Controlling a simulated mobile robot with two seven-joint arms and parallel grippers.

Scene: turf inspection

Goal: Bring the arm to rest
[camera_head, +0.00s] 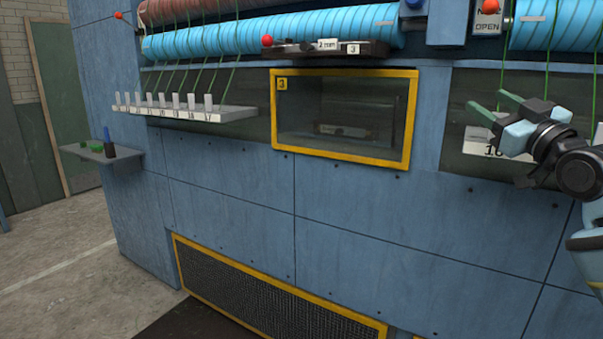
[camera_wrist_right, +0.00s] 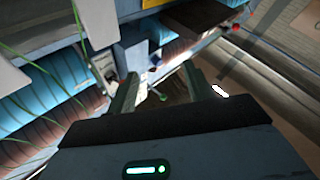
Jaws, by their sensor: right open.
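My right gripper (camera_head: 495,106) is at the right of the head view, in front of the blue machine's dark panel. Its two green-tipped fingers are apart and nothing shows between them. The right wrist view also shows the open right gripper (camera_wrist_right: 160,90), its fingers pointing away over the machine, with nothing held. My right arm comes in from the right edge. My left gripper is not in the head view.
The blue machine (camera_head: 230,190) fills most of the view. It has a yellow-framed window (camera_head: 340,115), a white rack (camera_head: 190,112) with numbered tags and green strands, and blue rolls (camera_head: 270,35) above. A small shelf (camera_head: 100,152) juts out left. Floor is clear at lower left.

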